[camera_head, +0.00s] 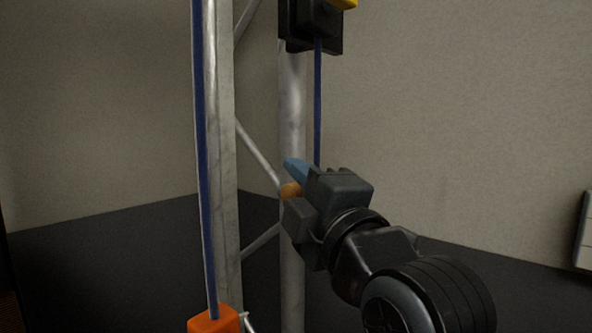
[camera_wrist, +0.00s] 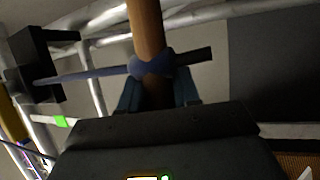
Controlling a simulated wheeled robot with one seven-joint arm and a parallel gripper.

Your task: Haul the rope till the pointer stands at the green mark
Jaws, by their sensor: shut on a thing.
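My gripper (camera_head: 297,187) is shut on a brown wooden handle (camera_head: 291,190) beside the truss. In the wrist view the handle (camera_wrist: 147,30) stands between the blue fingers (camera_wrist: 157,92). The blue rope (camera_head: 318,105) runs down from a black block (camera_head: 312,25) towards my gripper. In the wrist view the rope (camera_wrist: 95,74) is straight and is knotted around the handle. A bright green mark (camera_wrist: 62,122) shows on a pale bar at the left of the wrist view. I cannot make out the pointer, so its place against the mark cannot be told.
A pale metal truss upright (camera_head: 222,150) stands left of my gripper, with a second pole (camera_head: 292,100) close behind. Another blue line (camera_head: 203,150) runs down to an orange box (camera_head: 213,320). A pale panel (camera_head: 584,230) is at the far right. The floor to the right looks clear.

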